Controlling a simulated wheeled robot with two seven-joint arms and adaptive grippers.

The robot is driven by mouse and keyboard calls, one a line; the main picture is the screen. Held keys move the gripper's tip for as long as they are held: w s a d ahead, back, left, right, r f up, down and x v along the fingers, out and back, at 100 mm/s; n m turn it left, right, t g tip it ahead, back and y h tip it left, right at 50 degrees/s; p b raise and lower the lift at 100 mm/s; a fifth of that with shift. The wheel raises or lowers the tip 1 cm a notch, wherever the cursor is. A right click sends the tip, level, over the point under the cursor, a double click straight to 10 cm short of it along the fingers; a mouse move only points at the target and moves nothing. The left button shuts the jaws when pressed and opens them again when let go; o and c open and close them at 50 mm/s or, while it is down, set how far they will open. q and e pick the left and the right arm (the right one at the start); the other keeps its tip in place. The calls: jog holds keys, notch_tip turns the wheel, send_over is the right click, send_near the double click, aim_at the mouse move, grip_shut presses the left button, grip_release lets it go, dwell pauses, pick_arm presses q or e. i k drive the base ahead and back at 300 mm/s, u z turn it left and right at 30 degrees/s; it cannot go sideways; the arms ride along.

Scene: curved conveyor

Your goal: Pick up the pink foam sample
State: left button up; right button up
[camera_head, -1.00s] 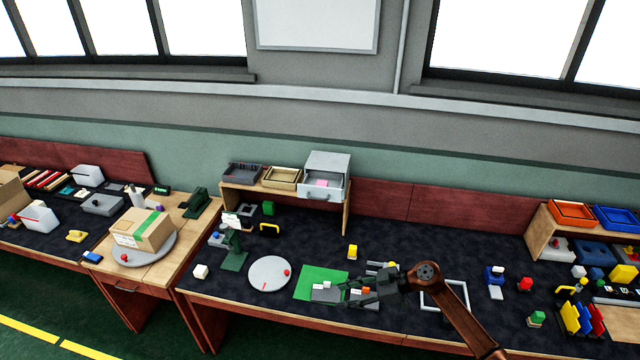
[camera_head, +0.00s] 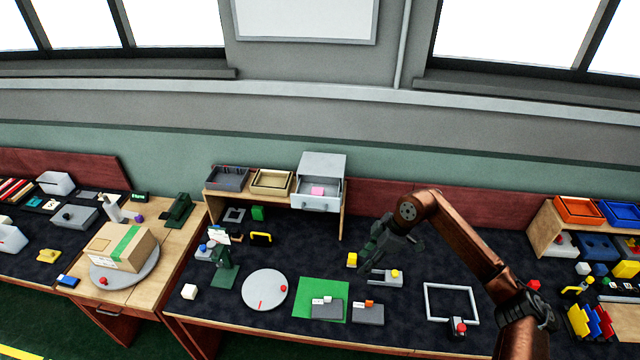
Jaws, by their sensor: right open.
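The pink foam sample (camera_head: 317,191) is a small pink block inside the pulled-out drawer (camera_head: 315,204) of a grey cabinet (camera_head: 322,164). The cabinet stands on the right end of a wooden shelf (camera_head: 270,193) at the back of the bench. My right gripper (camera_head: 376,262) is dark, open and empty. It hangs over the bench, in front and to the right of the drawer, apart from the pink sample. The yellow block (camera_head: 351,260) appears just left of its fingers. My left gripper is not in view.
Two open trays, one dark (camera_head: 228,178) and one tan (camera_head: 271,182), stand left of the cabinet. A green mat (camera_head: 308,290), a white disc (camera_head: 264,290) and a white square frame (camera_head: 450,287) lie on the bench. The dark bench top right of the shelf is largely clear.

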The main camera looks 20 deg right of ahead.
aim_at(316, 191)
jog(key=i, duration=1.3)
jog(key=u, duration=0.05)
